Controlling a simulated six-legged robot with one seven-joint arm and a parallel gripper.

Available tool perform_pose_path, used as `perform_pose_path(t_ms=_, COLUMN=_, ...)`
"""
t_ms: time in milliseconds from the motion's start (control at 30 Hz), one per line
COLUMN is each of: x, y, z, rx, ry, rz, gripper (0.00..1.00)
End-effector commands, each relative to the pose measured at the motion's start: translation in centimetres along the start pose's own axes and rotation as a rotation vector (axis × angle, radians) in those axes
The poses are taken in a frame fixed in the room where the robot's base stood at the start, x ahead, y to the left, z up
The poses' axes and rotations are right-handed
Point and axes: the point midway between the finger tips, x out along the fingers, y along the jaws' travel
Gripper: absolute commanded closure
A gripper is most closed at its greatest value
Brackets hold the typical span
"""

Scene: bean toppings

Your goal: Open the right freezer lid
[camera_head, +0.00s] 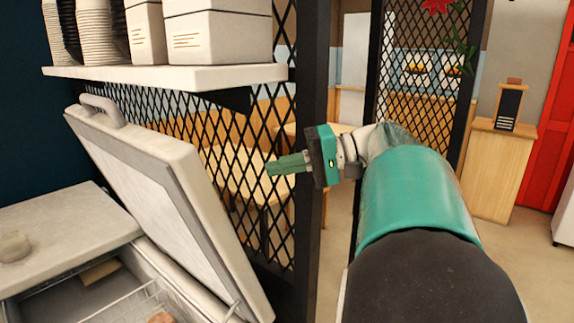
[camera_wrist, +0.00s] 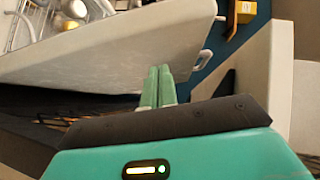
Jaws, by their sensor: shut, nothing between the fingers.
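The right freezer lid (camera_head: 165,190) stands raised at a steep tilt in the head view, with its grey handle (camera_head: 101,108) at the upper left edge. Below it the right freezer compartment is open, and a white wire basket (camera_head: 125,300) shows inside. My gripper (camera_head: 270,167) is right of the lid, apart from it, in front of the black mesh. Its green fingers are shut and empty. In the wrist view the closed fingers (camera_wrist: 158,82) lie in front of a large pale panel (camera_wrist: 120,50) that looks like the lid.
The left freezer lid (camera_head: 60,225) is closed. A white shelf (camera_head: 165,76) with boxes and stacked cups hangs above. A black post (camera_head: 312,230) and mesh partition (camera_head: 240,130) stand close to my gripper. Open floor lies at the right, before a wooden cabinet (camera_head: 495,170).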

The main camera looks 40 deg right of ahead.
Motion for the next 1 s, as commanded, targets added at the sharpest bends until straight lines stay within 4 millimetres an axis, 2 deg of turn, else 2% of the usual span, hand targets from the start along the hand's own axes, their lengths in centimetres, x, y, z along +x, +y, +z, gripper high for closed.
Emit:
perform_pose_path(t_ms=33, x=1.2, y=-0.1, z=0.1, rx=-0.001, ry=-0.004, rz=-0.001, gripper=1.00)
perform_pose_path(t_ms=267, x=5.9, y=0.0, z=0.0, rx=0.000, ry=-0.006, rz=0.000, gripper=1.00)
perform_pose_path(t_ms=400, x=7.4, y=-0.1, z=1.7, rx=0.000, ry=-0.005, rz=0.000, gripper=1.00)
perform_pose_path(t_ms=600, x=8.5, y=0.0, z=2.6, rx=0.000, ry=-0.005, rz=0.000, gripper=1.00)
perform_pose_path(t_ms=1000, x=8.8, y=-0.1, z=2.9, rx=-0.004, ry=-0.006, rz=0.004, gripper=1.00)
